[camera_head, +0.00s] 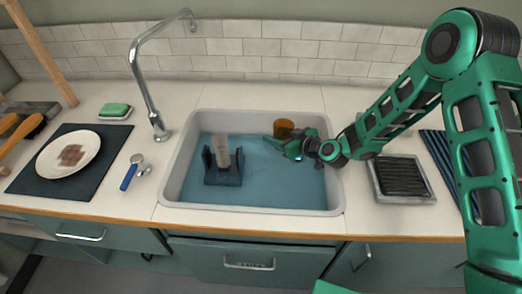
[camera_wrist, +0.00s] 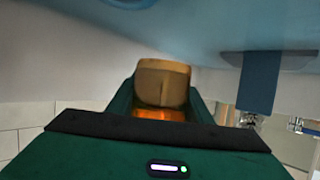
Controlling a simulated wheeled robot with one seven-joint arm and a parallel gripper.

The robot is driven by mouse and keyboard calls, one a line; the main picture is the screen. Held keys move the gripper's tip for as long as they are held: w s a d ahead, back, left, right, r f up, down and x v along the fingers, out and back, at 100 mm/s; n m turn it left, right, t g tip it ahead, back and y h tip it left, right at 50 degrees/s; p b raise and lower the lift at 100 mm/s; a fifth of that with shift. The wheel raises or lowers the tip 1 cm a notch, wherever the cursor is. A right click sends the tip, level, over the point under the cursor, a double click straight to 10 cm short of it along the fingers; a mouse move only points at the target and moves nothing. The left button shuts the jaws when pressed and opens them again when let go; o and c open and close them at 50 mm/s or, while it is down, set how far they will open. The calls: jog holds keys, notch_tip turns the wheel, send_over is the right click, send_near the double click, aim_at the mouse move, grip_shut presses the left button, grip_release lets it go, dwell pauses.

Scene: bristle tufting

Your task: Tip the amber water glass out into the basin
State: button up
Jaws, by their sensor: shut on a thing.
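The amber glass (camera_head: 284,127) is in the head view, over the back right part of the basin (camera_head: 170,185). My gripper (camera_head: 286,142) is shut on it. The wrist view shows the glass (camera_wrist: 162,82) between my two green fingers (camera_wrist: 162,108), with a brighter orange band low on it. That view looks rolled over, with the blue basin floor along its top. The glass appears tipped, but its exact angle is hard to tell. I cannot see any water running from it.
A dark blue stand with a grey block (camera_head: 222,158) sits in the basin's left half. The tall faucet (camera_head: 150,85) rises behind the left rim. A black rack (camera_head: 401,178) lies right of the basin. A plate (camera_head: 68,154) and blue-handled brush (camera_head: 131,174) lie left.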

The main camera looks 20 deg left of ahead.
jog(key=shift+s+f, duration=0.15)
dwell(0.4)
